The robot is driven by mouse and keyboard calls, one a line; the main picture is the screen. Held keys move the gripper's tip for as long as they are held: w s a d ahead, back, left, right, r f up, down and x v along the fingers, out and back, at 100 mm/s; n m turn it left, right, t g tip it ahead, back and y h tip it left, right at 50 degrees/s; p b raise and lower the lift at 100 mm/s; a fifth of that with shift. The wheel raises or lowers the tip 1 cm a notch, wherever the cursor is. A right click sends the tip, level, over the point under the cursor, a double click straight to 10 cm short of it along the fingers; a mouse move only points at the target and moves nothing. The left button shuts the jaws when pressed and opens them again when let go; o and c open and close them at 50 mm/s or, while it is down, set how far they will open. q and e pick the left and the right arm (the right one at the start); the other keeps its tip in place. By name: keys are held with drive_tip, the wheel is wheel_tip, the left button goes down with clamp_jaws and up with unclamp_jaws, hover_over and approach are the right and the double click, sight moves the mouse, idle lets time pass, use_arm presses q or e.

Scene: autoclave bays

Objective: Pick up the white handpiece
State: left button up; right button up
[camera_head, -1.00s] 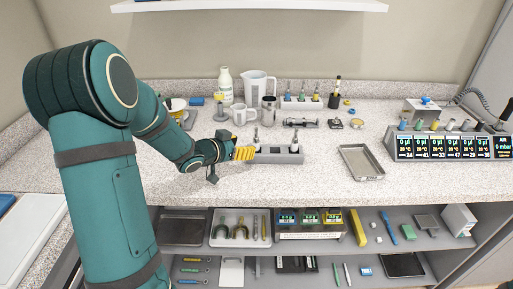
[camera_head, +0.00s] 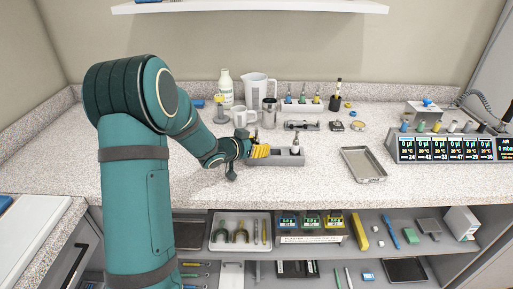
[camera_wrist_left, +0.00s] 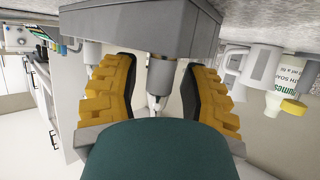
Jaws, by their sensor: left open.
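A grey holder block (camera_head: 290,158) stands on the speckled counter, and a light upright piece (camera_head: 296,145) is in its right part. My left gripper (camera_head: 260,151), with yellow fingers, is at the left part of the holder, open. In the left wrist view the open fingers (camera_wrist_left: 158,90) stand on either side of a handpiece (camera_wrist_left: 161,75), grey with a pale narrow tip, with gaps left and right. It meets the holder (camera_wrist_left: 140,25) at the top of that view. In the head view the gripper hides this handpiece. My right gripper is not in view.
A white mug (camera_head: 243,117), metal cup (camera_head: 269,112), jug (camera_head: 257,90) and bottle (camera_head: 225,88) stand behind the gripper. A metal tray (camera_head: 362,163) lies to the right. The counter in front is clear, with open shelves below.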

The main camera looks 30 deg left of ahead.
use_arm(q)
clamp_jaws()
drive_tip(key=shift+r, duration=0.1)
